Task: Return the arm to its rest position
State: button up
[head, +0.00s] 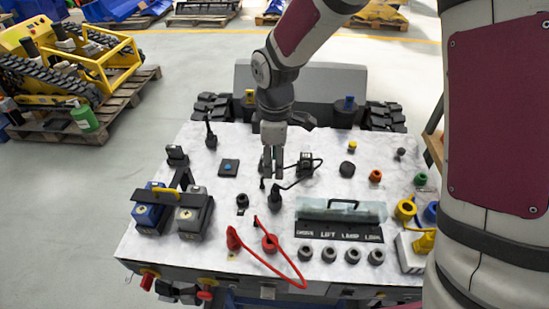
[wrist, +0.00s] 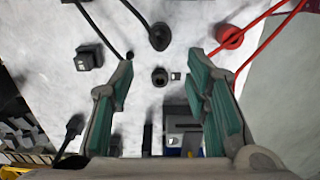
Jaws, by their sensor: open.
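My gripper (head: 273,165) points down above the middle of the white work panel (head: 215,258). In the wrist view my gripper (wrist: 165,75) shows its two green-padded fingers spread wide, with nothing between them. A black plug with a cable (head: 274,198) stands on the panel just below the fingertips in the head view. It also shows at the top of the wrist view (wrist: 160,36). My arm reaches in from the right and bends down at the elbow above the panel.
Blue and grey battery-like blocks (head: 150,217) with a yellow handle stand at the panel's left. A red cable (head: 268,266) loops over the front edge. A clear cover (head: 340,209) lies right of centre. A yellow tracked machine (head: 75,60) sits on a pallet at left. Open floor lies between.

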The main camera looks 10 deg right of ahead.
jog(key=s+d+r+m+t, duration=0.1)
jog(key=s+d+r+m, duration=0.3)
jog(key=r, duration=0.5)
jog(key=s+d+r+m+t, duration=0.2)
jog(key=s+d+r+m, duration=0.3)
jog(key=s, duration=0.4)
jog(key=s+d+r+m+t, duration=0.1)
jog(key=s+d+r+m, duration=0.4)
jog(key=s, duration=0.4)
jog(key=shift+r+m+t, duration=0.4)
jog(key=shift+r+m, duration=0.15)
jog(key=shift+m, duration=0.35)
jog(key=shift+d, duration=0.1)
